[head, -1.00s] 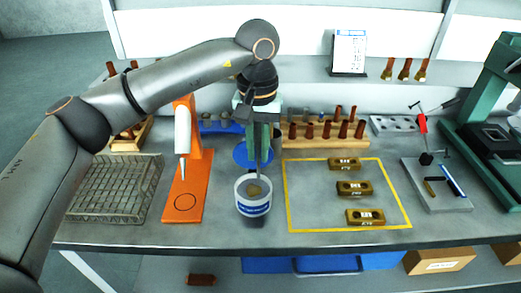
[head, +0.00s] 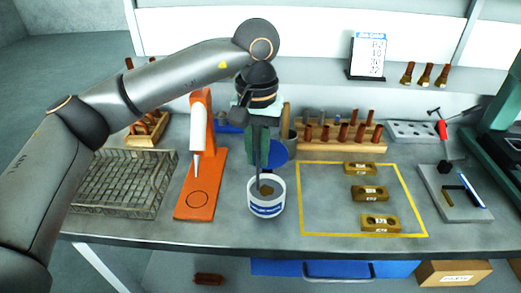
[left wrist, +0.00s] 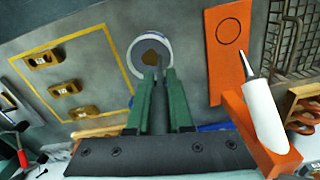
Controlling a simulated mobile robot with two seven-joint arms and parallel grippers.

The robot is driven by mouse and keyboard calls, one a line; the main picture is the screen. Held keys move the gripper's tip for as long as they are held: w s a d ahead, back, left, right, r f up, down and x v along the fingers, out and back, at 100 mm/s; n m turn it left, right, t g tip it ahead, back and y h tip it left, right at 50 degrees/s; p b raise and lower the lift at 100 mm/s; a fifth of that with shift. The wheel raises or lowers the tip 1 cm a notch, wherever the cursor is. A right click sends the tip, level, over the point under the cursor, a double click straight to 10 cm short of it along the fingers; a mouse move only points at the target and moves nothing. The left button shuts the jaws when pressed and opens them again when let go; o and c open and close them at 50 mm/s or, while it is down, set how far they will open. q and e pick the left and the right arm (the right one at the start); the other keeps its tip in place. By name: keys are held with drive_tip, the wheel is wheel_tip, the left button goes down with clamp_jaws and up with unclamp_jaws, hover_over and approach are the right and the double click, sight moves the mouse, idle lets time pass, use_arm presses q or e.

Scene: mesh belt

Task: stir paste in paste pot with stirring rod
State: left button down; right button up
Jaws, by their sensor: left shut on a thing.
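The paste pot (head: 266,208) is a white tub with a blue band, standing on the bench with brown paste (head: 267,190) inside. It also shows in the left wrist view (left wrist: 133,74). My left gripper (head: 259,160) is above the pot, pointing down, shut on the stirring rod (head: 257,178). The thin grey rod runs down from between the green fingers into the pot, by the paste. In the left wrist view the rod (left wrist: 159,76) reaches over the pot's rim; its tip is hard to make out. My right gripper is in neither view.
An orange stand (head: 201,185) with a white dispenser is left of the pot, with a wire basket (head: 120,182) beyond it. A yellow-outlined area (head: 330,232) with three brass blocks is to the right. A wooden rack (head: 341,145) stands behind.

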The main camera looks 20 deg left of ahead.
use_arm(q)
drive_tip(key=shift+w, duration=0.7)
idle(2.0)
drive_tip(key=shift+d, duration=0.15)
wheel_tip(320, 180, up, 7)
drive_tip(key=d+p, duration=0.1)
drive_tip(key=p, duration=0.4)
drive_tip(key=shift+s+d, duration=0.25)
drive_tip(key=shift+s, duration=0.2)
idle(0.5)
